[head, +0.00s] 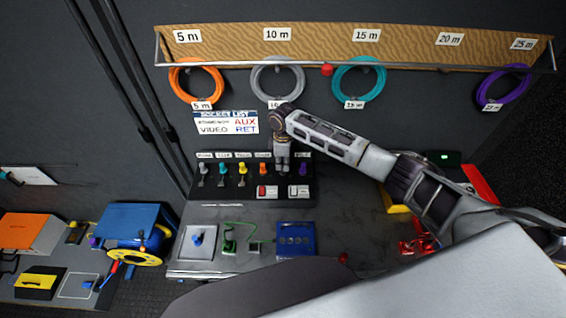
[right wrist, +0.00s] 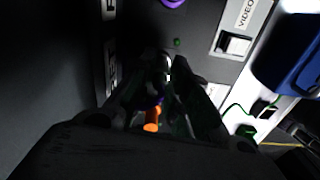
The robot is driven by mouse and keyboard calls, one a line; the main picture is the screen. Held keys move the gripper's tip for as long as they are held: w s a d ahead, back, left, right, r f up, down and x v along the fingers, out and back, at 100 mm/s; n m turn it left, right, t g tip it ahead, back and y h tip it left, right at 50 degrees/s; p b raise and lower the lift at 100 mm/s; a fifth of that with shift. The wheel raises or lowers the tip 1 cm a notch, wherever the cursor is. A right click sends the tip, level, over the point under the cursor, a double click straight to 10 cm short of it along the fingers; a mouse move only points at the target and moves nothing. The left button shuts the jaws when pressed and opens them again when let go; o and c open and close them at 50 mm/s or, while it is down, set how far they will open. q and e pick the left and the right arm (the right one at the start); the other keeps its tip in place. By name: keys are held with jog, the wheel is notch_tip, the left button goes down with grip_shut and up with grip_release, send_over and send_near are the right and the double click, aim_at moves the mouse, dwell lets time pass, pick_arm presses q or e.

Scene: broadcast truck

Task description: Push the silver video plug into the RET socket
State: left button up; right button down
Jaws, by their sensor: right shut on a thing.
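My right gripper (head: 282,166) reaches down to the dark socket panel (head: 222,188), in the row between the orange plug (head: 263,168) and the purple plug (head: 303,169). In the right wrist view its fingers (right wrist: 168,80) are closed together, with a small pale bit showing between the tips. The silver plug is mostly hidden by the fingers, and I cannot tell how deep it sits. A partly covered label that seems to read RET (right wrist: 111,65) is beside the fingers. The socket itself is hidden. My left gripper is not in view.
Several other coloured plugs stand left in the row, the yellow plug (head: 242,168) among them. Cable coils, one teal (head: 356,98), hang above. A blue box (head: 297,240) stands on the desk.

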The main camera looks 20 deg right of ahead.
jog(key=shift+f, duration=0.25)
jog(key=c, duration=1.3)
grip_release()
jog(key=shift+r, duration=0.1)
jog(key=shift+r, duration=3.65)
jog(key=shift+f, duration=0.1)
